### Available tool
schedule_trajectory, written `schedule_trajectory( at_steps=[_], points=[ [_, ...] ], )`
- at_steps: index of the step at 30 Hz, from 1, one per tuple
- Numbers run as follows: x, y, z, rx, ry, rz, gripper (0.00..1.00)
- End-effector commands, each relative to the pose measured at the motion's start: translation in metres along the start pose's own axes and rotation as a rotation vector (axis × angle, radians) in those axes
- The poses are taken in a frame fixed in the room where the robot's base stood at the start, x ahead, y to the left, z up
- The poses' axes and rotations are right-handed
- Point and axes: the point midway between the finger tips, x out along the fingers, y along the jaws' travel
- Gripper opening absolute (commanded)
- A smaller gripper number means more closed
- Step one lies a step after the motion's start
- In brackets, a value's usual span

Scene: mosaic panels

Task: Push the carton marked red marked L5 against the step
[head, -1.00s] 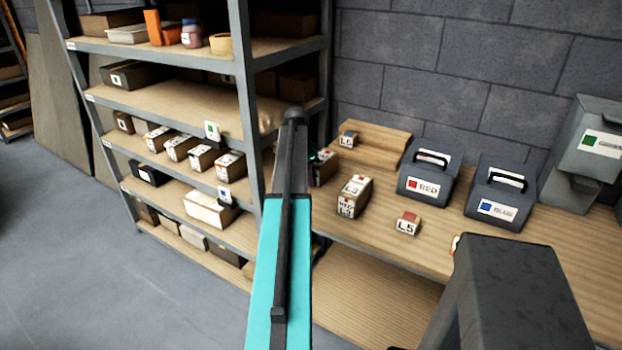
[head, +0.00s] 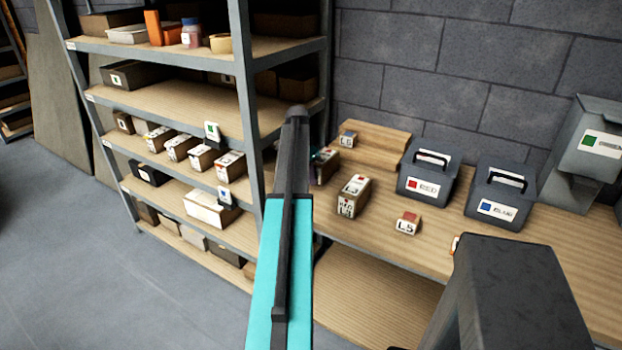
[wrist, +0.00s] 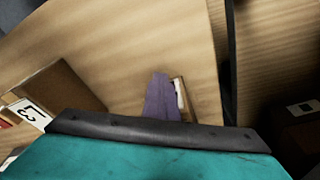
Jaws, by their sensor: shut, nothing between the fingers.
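A small carton with a red mark and an L5 label (head: 407,226) sits on the bench's front half, apart from the step. The wooden step (head: 375,140) stands at the back against the wall. Another small carton with an L5 label (head: 348,139) rests on the step. My gripper (wrist: 160,80) shows in the wrist view as shut purple fingers pointing down beside a small carton with a white label (wrist: 181,96); I cannot tell whether they touch.
A taller carton with a red mark (head: 353,196) stands mid-bench, and a dark-faced carton (head: 325,164) is partly behind my arm. Red-labelled (head: 428,172) and blue-labelled (head: 505,193) toolboxes stand to the right. A loaded shelf (head: 245,110) rises on the left.

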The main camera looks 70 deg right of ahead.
Motion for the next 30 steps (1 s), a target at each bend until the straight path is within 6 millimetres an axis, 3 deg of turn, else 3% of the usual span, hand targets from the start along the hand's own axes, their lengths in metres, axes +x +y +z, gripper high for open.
schedule_trajectory(
  at_steps=[30],
  points=[
    [0.004,-0.011,-0.018,0.000,0.002,-0.001,0.00]
  ],
)
